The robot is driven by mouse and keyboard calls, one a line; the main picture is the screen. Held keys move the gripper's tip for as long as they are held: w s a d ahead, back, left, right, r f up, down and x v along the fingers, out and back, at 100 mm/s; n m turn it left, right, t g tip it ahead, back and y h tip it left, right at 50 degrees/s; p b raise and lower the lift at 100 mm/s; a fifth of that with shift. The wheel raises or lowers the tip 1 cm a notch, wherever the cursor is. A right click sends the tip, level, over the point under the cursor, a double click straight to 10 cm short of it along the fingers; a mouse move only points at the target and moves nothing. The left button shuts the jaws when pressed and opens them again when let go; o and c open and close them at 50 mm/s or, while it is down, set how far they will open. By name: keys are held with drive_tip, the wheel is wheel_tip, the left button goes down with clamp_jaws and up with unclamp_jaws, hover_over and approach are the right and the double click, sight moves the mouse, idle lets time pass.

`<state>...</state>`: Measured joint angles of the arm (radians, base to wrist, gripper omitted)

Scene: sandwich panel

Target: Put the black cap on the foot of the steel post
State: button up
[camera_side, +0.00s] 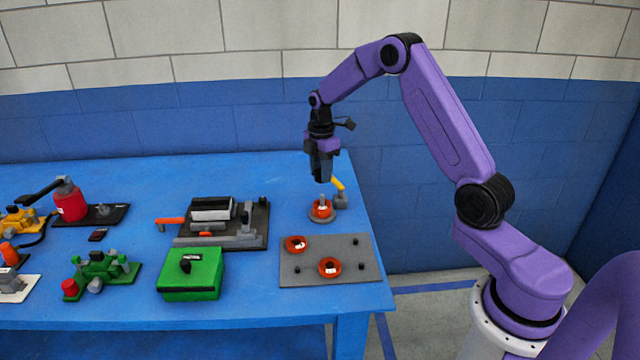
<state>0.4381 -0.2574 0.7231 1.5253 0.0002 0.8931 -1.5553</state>
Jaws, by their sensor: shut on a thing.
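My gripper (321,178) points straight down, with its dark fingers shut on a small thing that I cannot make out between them. It is a short way above an orange fixture (321,210) with a round grey base, near the table's right edge. A grey panel (324,254) lies in front of it, bearing two orange rings and several small black knobs, one (355,241) at its back right. I cannot tell which of these small parts is the black cap, nor pick out the steel post.
A yellow lever (338,184) on a grey block stands close beside the gripper. A green box (191,274), a grey press-like device (210,210) on a dark plate, a green device (100,270) and a red canister (70,203) stand to the left. The back of the blue table (240,175) is clear.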

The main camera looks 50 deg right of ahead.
sight(322, 195)
drive_tip(key=shift+w+d, duration=0.45)
drive_tip(key=shift+d, duration=0.4)
drive_tip(key=shift+f, duration=2.4)
drive_tip(key=shift+f, duration=1.55)
drive_tip(key=o, duration=1.4)
drive_tip(key=shift+o, duration=0.2)
drive_tip(key=shift+r, duration=3.75)
drive_tip(key=shift+a, duration=0.1)
